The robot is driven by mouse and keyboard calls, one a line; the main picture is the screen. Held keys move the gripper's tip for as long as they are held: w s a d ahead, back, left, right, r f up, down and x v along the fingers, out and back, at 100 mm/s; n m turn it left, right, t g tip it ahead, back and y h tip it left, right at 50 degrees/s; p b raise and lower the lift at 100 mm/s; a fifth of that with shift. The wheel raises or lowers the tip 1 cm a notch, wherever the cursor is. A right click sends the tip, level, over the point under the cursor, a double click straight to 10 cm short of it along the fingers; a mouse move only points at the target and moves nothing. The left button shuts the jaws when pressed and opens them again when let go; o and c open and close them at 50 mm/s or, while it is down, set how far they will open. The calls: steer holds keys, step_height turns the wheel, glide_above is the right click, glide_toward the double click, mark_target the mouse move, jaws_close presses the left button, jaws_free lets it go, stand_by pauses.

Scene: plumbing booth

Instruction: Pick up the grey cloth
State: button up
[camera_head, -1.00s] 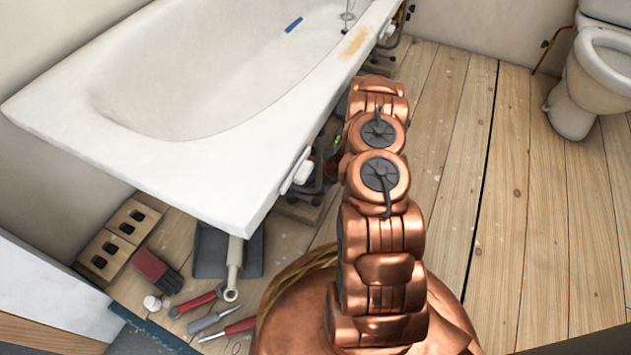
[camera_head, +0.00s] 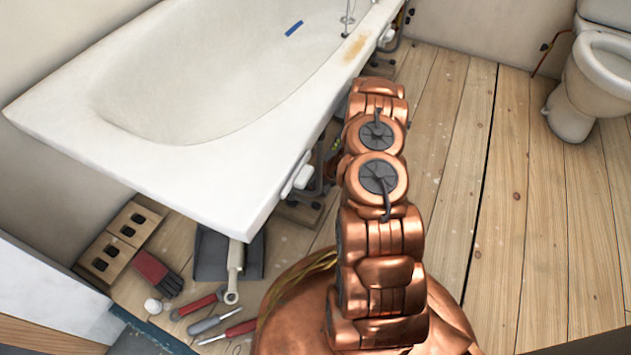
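I cannot make out a grey cloth in this view. My copper-coloured arm rises through the middle of the picture and points away, beside the bathtub's outer side. My gripper does not show; the far end of the arm hides it. The space under the bath is mostly hidden by the tub's edge and by my arm.
The white bathtub (camera_head: 225,165) fills the upper left, with a blue strip (camera_head: 294,28) inside. A toilet (camera_head: 590,85) stands at upper right. Bricks (camera_head: 120,240), a red-and-dark glove (camera_head: 155,272), a dark dustpan (camera_head: 212,255) and several tools lie at lower left. The right plank floor (camera_head: 530,220) is clear.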

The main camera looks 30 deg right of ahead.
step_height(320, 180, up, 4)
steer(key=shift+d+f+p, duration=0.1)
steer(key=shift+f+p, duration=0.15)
steer(key=shift+p, duration=0.65)
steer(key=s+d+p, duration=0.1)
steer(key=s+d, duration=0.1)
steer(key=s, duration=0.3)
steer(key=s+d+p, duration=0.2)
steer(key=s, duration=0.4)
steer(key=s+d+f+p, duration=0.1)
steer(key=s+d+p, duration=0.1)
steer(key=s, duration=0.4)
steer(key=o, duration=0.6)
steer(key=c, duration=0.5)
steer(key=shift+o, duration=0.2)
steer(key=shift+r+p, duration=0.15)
steer(key=shift+p, duration=0.2)
